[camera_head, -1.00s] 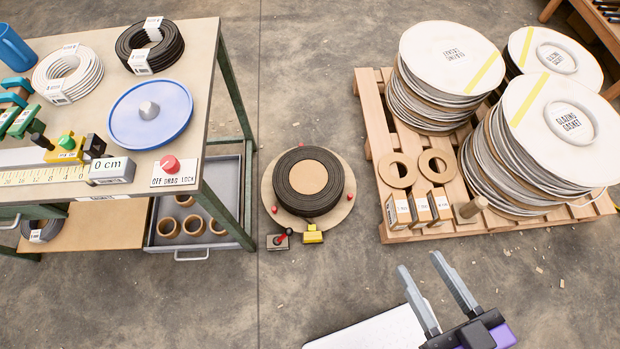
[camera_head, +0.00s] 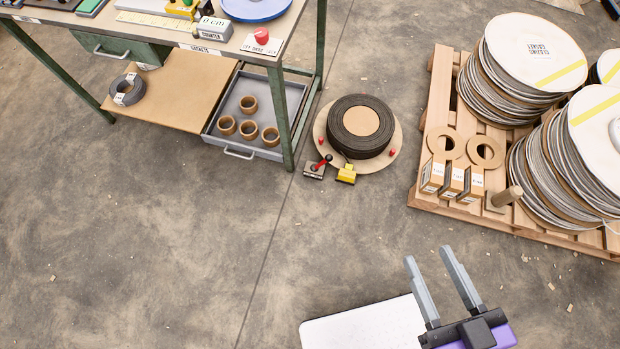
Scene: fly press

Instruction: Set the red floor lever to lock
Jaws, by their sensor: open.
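The red floor lever (camera_head: 322,163) is a small red handle with a dark knob on a low base on the floor. It sits at the front left edge of a round turntable (camera_head: 388,164) that bears a black coil (camera_head: 344,143). A yellow block (camera_head: 346,174) is just right of the lever. Any marking on the lever's base is too small to read. My gripper (camera_head: 426,252) is open and empty at the bottom right, apart from the lever and nearer to me.
A workbench (camera_head: 285,50) with a lower grey tray (camera_head: 211,128) of cardboard rings stands left of the lever. A pallet (camera_head: 428,191) with stacked discs and small boxes is at the right. The floor (camera_head: 200,240) in front is clear.

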